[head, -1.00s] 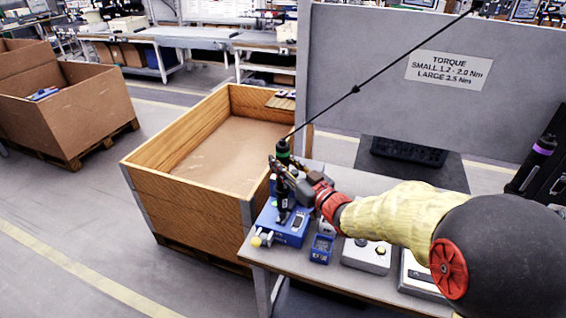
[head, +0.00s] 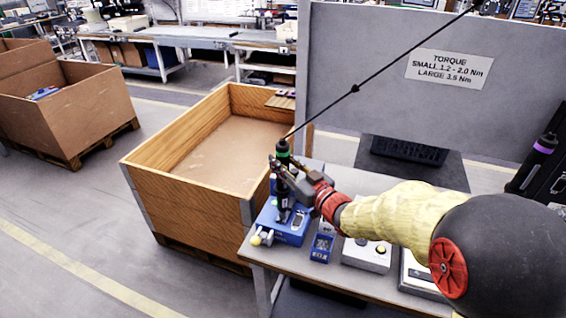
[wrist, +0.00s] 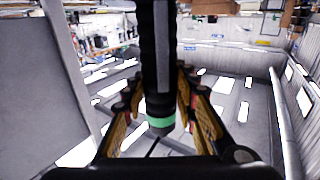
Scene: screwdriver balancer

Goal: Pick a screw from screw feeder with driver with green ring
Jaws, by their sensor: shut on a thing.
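The black driver with a green ring (head: 283,150) hangs from a dark cable at the workbench's left end, close to upright. My gripper (head: 288,178) is shut on the driver. In the wrist view the driver (wrist: 157,60) runs down the middle, its green ring near its lower end there, with the fingers of my gripper (wrist: 160,108) on both sides of it. The blue screw feeder (head: 292,230) is on the bench under the driver. The driver's bit and any screw at it are too small to tell.
A small blue device (head: 321,247) and a grey box with buttons (head: 367,255) stand right of the feeder. A large wooden crate (head: 185,205) is left of the bench. A second driver with a purple ring (head: 540,152) hangs at the right. A grey panel (head: 350,60) stands behind.

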